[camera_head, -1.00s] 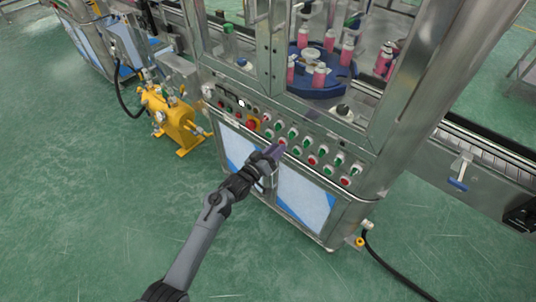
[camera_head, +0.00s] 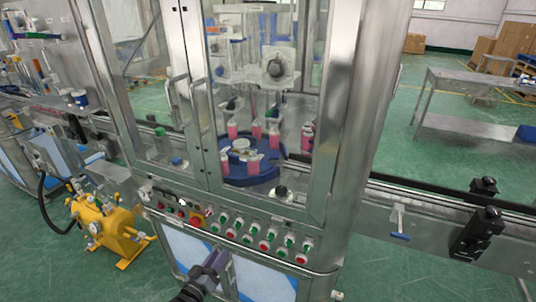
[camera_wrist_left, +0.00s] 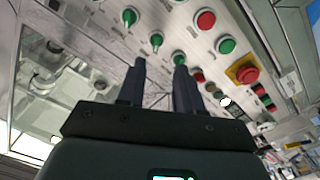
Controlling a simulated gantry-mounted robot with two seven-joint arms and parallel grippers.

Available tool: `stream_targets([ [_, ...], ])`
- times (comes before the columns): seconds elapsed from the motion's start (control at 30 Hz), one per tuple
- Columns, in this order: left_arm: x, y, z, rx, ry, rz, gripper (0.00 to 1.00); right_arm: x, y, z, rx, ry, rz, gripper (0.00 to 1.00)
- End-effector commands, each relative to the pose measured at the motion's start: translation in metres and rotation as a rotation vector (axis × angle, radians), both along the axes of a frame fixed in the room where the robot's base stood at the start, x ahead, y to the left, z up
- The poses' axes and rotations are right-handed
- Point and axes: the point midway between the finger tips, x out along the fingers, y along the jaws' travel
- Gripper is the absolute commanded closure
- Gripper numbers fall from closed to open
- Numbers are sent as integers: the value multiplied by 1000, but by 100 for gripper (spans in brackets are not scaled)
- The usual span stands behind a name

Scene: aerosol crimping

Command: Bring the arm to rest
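My left gripper (camera_head: 212,262) is at the bottom of the head view, in front of the machine's lower door and below the button panel (camera_head: 255,237). In the left wrist view my left gripper (camera_wrist_left: 160,65) shows two dark fingers standing apart with nothing between them. Green knobs and red buttons of the panel lie beyond the fingertips. The fingertips appear clear of the panel, but the exact distance is hard to tell. My right gripper is not in view.
The crimping machine's cabinet has a steel corner post (camera_head: 345,120) and glass doors. Inside, pink cans (camera_head: 254,163) stand around a blue turntable (camera_head: 238,175). A yellow pump (camera_head: 103,228) stands on the floor at left. A conveyor (camera_head: 450,210) runs right. Green floor is open at front right.

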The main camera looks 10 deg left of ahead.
Motion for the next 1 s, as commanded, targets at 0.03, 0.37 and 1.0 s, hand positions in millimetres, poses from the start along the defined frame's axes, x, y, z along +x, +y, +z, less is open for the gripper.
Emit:
stream_targets([
  [0.03,-7,0,-11,0,19,0,65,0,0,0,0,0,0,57],
  [0.37,-119,-23,-91,78,200,-46,65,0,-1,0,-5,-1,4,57],
  [1.0,-330,-38,-20,639,949,-181,65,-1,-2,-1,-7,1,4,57],
])
